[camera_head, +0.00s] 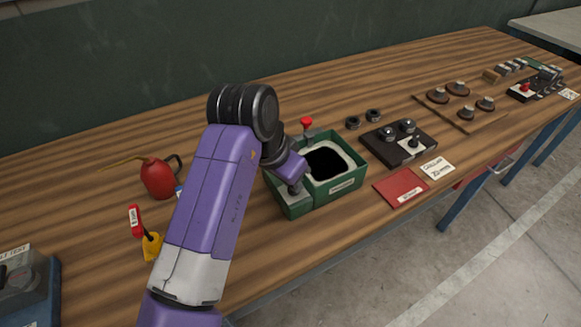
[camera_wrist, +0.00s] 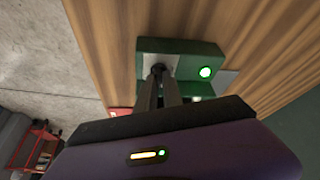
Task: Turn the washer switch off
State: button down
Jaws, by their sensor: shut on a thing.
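The green washer (camera_head: 318,196), a box with a pale-rimmed dark basin, stands at the front edge of the wooden bench. A grey panel sits at its left end. The washer also shows in the wrist view (camera_wrist: 190,47), with a lit green lamp (camera_wrist: 205,72) beside a grey plate. My gripper (camera_head: 294,187) reaches down to this left panel. In the wrist view its two fingers (camera_wrist: 159,72) come together on the small dark washer switch (camera_wrist: 158,67) on the plate. The fingers hide most of the switch, so its position is unclear.
A red button (camera_head: 306,123) stands behind the washer. A red oil can (camera_head: 159,177) and a red-tagged yellow padlock (camera_head: 152,246) lie to the left. A black plate with knobs (camera_head: 399,143) and a red booklet (camera_head: 401,186) are to the right.

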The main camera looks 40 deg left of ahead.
jog(key=n+p, duration=0.2)
jog(key=n+y+p, duration=0.1)
jog(key=n+p, duration=0.1)
jog(key=p, duration=0.1)
jog(key=shift+d+r+n+y, duration=0.2)
jog(key=shift+d+n+y, duration=0.1)
jog(key=shift+d, duration=0.05)
jog(key=n+g+y+p, duration=0.1)
jog(key=n+p, duration=0.2)
jog(key=p, duration=0.1)
jog(key=shift+w+d+n, duration=0.1)
jog(key=shift+d+n, duration=0.05)
jog(key=shift+n, duration=0.25)
jog(key=n+g+y+p, duration=0.1)
jog(key=n+p, duration=0.1)
jog(key=n, duration=0.1)
jog(key=shift+w+f+p, duration=0.1)
jog(key=shift+f+p, duration=0.05)
jog(key=shift+p, duration=0.25)
jog(key=shift+n+g+y+p, duration=0.35)
jog(key=shift+n+p, duration=0.2)
jog(key=shift+n, duration=0.75)
jog(key=shift+f, duration=0.1)
jog(key=c, duration=1.5)
grip_release()
